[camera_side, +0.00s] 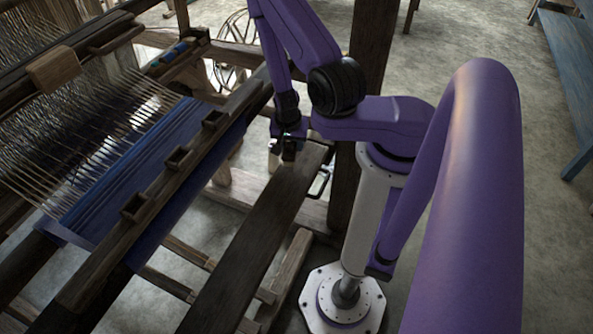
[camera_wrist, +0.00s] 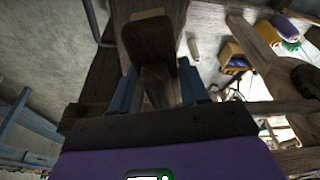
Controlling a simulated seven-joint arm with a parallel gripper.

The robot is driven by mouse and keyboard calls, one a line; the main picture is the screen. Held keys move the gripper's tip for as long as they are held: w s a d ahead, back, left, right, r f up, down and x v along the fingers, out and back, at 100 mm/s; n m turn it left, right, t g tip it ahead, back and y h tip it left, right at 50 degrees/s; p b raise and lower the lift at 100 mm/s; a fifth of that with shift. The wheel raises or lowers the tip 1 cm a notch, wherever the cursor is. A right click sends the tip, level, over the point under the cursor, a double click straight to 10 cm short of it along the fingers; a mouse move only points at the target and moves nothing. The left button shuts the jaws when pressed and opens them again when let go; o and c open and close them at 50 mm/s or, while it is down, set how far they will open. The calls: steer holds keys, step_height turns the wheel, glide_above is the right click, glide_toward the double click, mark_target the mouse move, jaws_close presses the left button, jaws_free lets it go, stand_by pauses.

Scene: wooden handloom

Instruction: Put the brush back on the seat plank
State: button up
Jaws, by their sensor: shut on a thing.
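My gripper (camera_side: 290,150) is at the far end of the seat plank (camera_side: 250,228), low over its top. The seat plank is a long dark board running beside the loom. In the wrist view my gripper (camera_wrist: 157,92) has its blue fingers on either side of the brush (camera_wrist: 150,46), a dark wooden piece with a tan edge at its top end. The fingers are shut on it. In the side view the brush is mostly hidden by my gripper, and I cannot tell whether it touches the plank.
The loom's front beam (camera_side: 150,205) and blue cloth (camera_side: 135,165) lie left of the plank. A small wooden box (camera_wrist: 235,58) and a pale cylinder (camera_wrist: 193,46) show in the wrist view. The plank's near stretch is clear.

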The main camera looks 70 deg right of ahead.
mark_target(292, 142)
steer(key=shift+s+d+f+m+g, duration=0.2)
steer(key=shift+s+d+m, duration=0.15)
steer(key=shift+m, duration=0.4)
steer(key=shift+s+d+f+m+g, duration=0.1)
steer(key=shift+s+d+m+g, duration=0.2)
steer(key=shift+m, duration=0.45)
steer(key=shift+a+f+x, duration=0.1)
steer(key=shift+a+x, duration=0.2)
steer(key=shift+x, duration=1)
steer(key=shift+a+f+x, duration=0.1)
steer(key=shift+a+x, duration=0.15)
steer(key=shift+x, duration=1)
steer(key=shift+a+x, duration=0.3)
steer(key=shift+x, duration=1)
steer(key=shift+w+f, duration=0.1)
steer(key=o, duration=0.9)
steer(key=shift+o, duration=0.2)
steer(key=shift+v, duration=6.1)
steer(key=shift+a, duration=0.1)
